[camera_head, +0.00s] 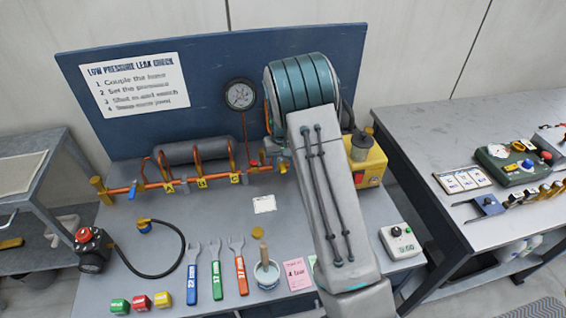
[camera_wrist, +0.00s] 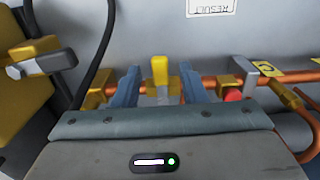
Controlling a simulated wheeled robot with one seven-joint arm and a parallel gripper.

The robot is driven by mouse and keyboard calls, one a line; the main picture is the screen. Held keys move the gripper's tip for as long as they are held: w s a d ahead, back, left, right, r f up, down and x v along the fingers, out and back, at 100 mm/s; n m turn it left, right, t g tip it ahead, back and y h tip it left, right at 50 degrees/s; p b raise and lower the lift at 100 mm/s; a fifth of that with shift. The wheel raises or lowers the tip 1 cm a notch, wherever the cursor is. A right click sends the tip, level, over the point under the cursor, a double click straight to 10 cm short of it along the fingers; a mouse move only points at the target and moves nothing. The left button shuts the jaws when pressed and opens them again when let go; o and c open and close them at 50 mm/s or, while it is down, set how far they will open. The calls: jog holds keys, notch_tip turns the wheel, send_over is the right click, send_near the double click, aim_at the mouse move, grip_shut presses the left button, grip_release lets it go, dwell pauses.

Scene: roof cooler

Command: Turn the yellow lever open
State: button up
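The yellow lever (camera_wrist: 160,75) stands up from the orange pipe in the wrist view, on a small metal fitting. My gripper (camera_wrist: 159,87) is open, with one blue-grey finger on each side of the lever. A gap shows between the lever and each finger, so I see no contact.
A yellow box (camera_head: 369,162) stands right of my arm. A gauge (camera_head: 240,95) is on the blue backboard. Wrenches (camera_head: 215,270) and a black hose (camera_head: 150,272) lie in front.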

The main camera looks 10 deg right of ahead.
grip_shut()
jog(key=shift+a, duration=0.1)
jog(key=shift+w+a+r+m+b, duration=0.1)
jog(key=shift+w+a+m+b, duration=0.45)
jog(key=shift+m, duration=2.35)
jog(key=shift+w+a+f+m, duration=0.1)
jog(key=shift+w+a+m, duration=0.85)
jog(key=shift+m, duration=1.95)
jog(key=shift+w+a+r+m+b, duration=0.1)
jog(key=shift+w+a+m+b, duration=0.4)
jog(key=shift+m, duration=2.4)
jog(key=shift+w+a, duration=0.15)
jog(key=shift+w, duration=0.15)
